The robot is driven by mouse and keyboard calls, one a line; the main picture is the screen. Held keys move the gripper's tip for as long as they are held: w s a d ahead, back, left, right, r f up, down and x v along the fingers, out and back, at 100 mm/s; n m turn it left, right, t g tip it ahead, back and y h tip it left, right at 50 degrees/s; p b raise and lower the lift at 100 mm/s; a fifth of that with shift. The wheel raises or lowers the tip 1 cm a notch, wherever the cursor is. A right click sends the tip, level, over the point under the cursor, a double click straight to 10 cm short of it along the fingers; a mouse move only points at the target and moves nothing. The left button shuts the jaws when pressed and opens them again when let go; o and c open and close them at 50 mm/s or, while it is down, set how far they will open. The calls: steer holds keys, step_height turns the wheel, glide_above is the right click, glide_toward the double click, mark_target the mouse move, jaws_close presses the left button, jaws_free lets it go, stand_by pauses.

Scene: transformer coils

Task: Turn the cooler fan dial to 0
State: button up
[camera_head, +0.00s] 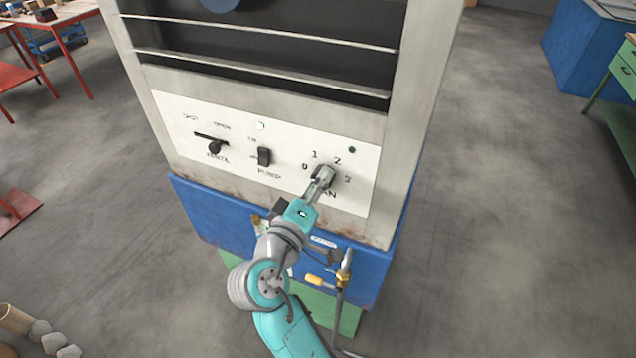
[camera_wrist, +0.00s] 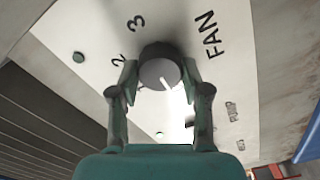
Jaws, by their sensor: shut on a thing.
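The fan dial (camera_wrist: 158,68) is a round dark knob with a grey face on the white control panel (camera_head: 222,122). My gripper (camera_head: 322,174) is at the dial, and its two fingers lie on either side of the knob in the wrist view (camera_wrist: 160,82), shut on it. The dial's white pointer line points down and slightly right in the wrist view, roughly towards the 0 side of the scale. The marks 0, 1, 2 and 3 show around the dial in the head view. In the wrist view only 2 and 3 show; 0 and 1 are hidden.
A small dark green lamp (camera_head: 352,149) sits above the dial. Below the panel is a blue base (camera_head: 215,215) with a brass fitting and hose (camera_head: 345,268).

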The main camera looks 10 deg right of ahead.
stand_by(0.4)
steer(key=o, duration=1.1)
steer(key=shift+o, duration=0.2)
steer(key=shift+s+a, duration=0.1)
steer(key=v, duration=1.2)
